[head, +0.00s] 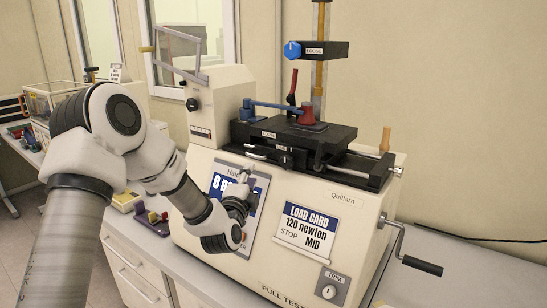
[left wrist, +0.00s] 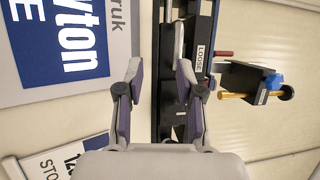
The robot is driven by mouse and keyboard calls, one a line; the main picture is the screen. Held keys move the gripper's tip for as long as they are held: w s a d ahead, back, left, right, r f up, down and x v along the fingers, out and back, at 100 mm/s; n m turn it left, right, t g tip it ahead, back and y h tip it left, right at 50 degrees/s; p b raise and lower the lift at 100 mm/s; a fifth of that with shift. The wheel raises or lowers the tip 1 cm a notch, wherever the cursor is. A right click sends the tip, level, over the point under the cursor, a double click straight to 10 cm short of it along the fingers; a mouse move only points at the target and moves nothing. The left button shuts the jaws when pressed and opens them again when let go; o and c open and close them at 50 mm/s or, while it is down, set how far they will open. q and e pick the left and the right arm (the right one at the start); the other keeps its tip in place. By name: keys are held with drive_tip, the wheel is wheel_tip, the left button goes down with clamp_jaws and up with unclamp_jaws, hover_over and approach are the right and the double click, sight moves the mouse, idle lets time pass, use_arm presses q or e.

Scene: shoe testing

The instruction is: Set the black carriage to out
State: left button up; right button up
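The black carriage (head: 292,136) lies flat on the rail assembly on top of the cream pull tester. A pale bar-like handle (head: 256,154) sticks out along its front left side. In the left wrist view, black parts of the assembly (left wrist: 199,75) with a "LOOSE" label stand just right of the fingers. My left gripper (head: 244,178) is in front of the machine's upper front face, below the carriage, and covers part of the blue display. In the left wrist view its two fingers (left wrist: 158,75) are apart with nothing held between them. My right gripper is out of view.
A red clamp (head: 310,117) sits on the carriage top. A column with a blue-knobbed black block (head: 322,50) rises behind. A crank (head: 422,265) juts out at front right. A load card (head: 309,230) reads "120 newton MID".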

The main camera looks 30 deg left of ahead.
sight(254, 156)
use_arm(q)
drive_tip(key=w+r+p, duration=0.1)
drive_tip(key=w, duration=0.1)
drive_tip(key=w+a+r+p, duration=0.1)
drive_tip(key=w, duration=0.1)
drive_tip(key=w+a+r+p, duration=0.1)
drive_tip(key=w, duration=0.1)
drive_tip(key=shift+w+a, duration=0.1)
drive_tip(key=shift+a, duration=0.05)
drive_tip(key=shift+w+a, duration=0.1)
drive_tip(key=shift+w, duration=0.1)
drive_tip(key=shift+s+r, duration=0.25)
drive_tip(key=shift+s, duration=0.1)
drive_tip(key=shift+c, duration=0.4)
drive_tip(key=shift+w+f, duration=0.1)
drive_tip(key=shift+w, duration=0.05)
clamp_jaws()
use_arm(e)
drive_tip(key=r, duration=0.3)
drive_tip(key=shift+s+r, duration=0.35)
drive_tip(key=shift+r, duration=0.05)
